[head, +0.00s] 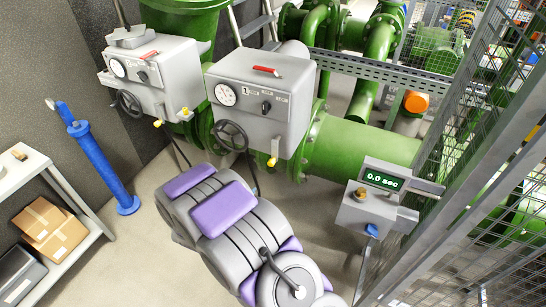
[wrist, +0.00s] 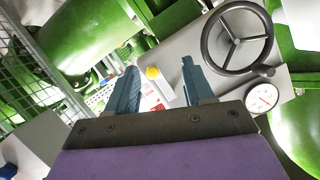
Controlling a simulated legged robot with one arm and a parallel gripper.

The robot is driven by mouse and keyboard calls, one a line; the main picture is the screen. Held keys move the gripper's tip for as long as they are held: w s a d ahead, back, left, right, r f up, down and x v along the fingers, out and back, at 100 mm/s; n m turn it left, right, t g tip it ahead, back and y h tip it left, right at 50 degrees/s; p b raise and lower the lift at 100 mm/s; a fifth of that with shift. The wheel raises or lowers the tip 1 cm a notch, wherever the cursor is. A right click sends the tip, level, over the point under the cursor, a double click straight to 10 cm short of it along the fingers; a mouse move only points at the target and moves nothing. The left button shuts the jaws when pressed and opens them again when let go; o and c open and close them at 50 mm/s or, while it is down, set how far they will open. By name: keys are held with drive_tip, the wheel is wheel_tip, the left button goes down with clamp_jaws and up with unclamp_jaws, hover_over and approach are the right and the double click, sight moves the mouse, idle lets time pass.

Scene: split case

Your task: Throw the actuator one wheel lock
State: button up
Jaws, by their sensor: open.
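Two grey actuator boxes show in the head view, each with a gauge, black handwheel and yellow-tipped lever. The right box (head: 262,95) has a label that looks like "1"; its wheel lock lever (head: 273,160) hangs below its front edge, right of the handwheel (head: 230,136). In the wrist view my gripper (wrist: 158,76) is open, its two blue-grey fingers apart. The yellow lever knob (wrist: 152,72) appears between the fingertips, nearer the left finger; contact is not clear. The handwheel (wrist: 237,40) and gauge (wrist: 262,98) are to the right. My gripper's fingers are hidden in the head view.
The left actuator box (head: 160,75) stands beside it. A thick green pipe (head: 355,150) runs to the right. A small box with a "0.0 sec" display (head: 384,180) stands before a mesh fence (head: 490,110). A blue post (head: 100,165) and a shelf (head: 85,250) are left.

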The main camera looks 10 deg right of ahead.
sight(274, 159)
drive_tip(key=w+d+h, duration=0.1)
drive_tip(key=w+d, duration=0.2)
drive_tip(key=d, duration=0.1)
drive_tip(key=w+d+t+h+b, duration=0.1)
drive_tip(key=w+d, duration=0.3)
drive_tip(key=w+d+t+h+b, duration=0.1)
drive_tip(key=w+d, duration=0.3)
drive_tip(key=shift+w+d+r+h, duration=0.2)
drive_tip(key=shift+d+r+h, duration=0.05)
drive_tip(key=shift+d+h, duration=0.05)
idle(0.4)
drive_tip(key=shift+c, duration=0.2)
clamp_jaws()
idle(0.3)
